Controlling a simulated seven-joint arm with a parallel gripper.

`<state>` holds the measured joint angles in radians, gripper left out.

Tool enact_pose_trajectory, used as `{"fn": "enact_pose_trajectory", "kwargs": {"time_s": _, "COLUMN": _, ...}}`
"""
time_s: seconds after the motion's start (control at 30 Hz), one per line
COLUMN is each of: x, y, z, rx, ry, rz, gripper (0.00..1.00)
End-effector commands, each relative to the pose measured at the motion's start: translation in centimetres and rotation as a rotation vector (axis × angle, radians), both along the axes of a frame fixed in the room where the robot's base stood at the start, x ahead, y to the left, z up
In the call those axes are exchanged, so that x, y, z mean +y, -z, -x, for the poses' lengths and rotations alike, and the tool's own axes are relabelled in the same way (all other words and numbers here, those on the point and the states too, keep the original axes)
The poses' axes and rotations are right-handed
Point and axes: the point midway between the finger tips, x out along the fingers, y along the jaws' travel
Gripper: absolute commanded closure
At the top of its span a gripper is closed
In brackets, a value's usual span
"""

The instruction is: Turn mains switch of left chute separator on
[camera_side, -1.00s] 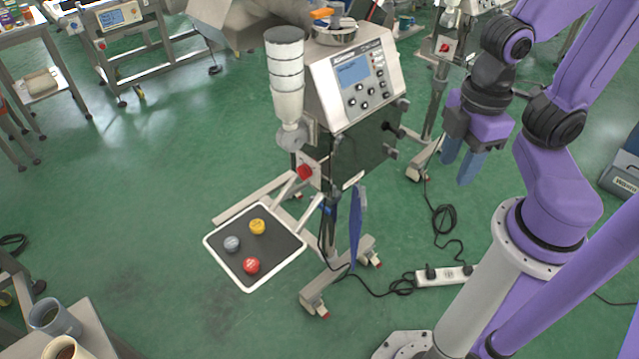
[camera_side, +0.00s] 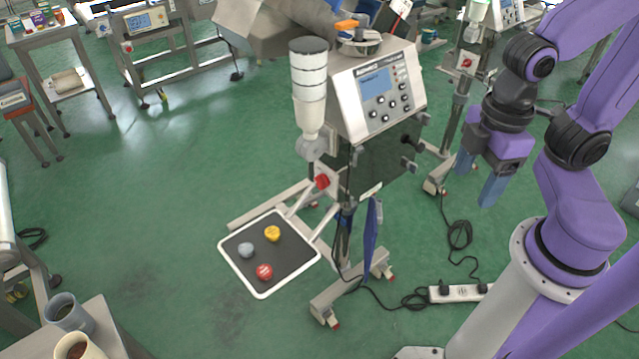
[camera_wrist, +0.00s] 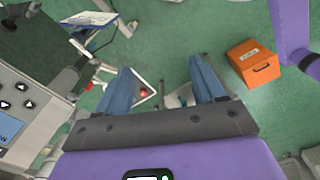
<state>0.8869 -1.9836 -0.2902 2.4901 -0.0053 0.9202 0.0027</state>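A separator (camera_side: 346,100) with a grey control panel and a white chute column stands mid-picture in the side view. A red rotary switch (camera_side: 322,181) sits low on its left side; its on or off position is too small to tell. Another separator (camera_side: 499,12) stands at the back right with a red switch (camera_side: 466,62). I cannot tell which is the left chute one. My gripper (camera_side: 478,177) hangs in the air right of the nearer separator, apart from it, blue fingers open and empty. In the wrist view the open fingers (camera_wrist: 163,83) point down, with the control panel (camera_wrist: 15,110) at left.
A power strip (camera_side: 461,293) and cables lie near my base. Cups (camera_side: 67,312) stand on a table at lower left. An orange box (camera_wrist: 253,63) shows in the wrist view.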

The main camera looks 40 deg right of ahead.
Motion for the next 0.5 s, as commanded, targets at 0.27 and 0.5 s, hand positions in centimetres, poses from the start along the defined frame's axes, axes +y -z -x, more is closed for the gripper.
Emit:
{"fn": "enact_pose_trajectory", "kwargs": {"time_s": 0.27, "x": 4.2, "y": 0.3, "z": -6.1, "rx": -0.025, "ry": -0.003, "rz": 0.176, "gripper": 0.32}}
{"fn": "enact_pose_trajectory", "kwargs": {"time_s": 0.5, "x": 8.9, "y": 1.9, "z": -13.1, "rx": -0.066, "ry": 0.001, "rz": 0.376, "gripper": 0.32}}
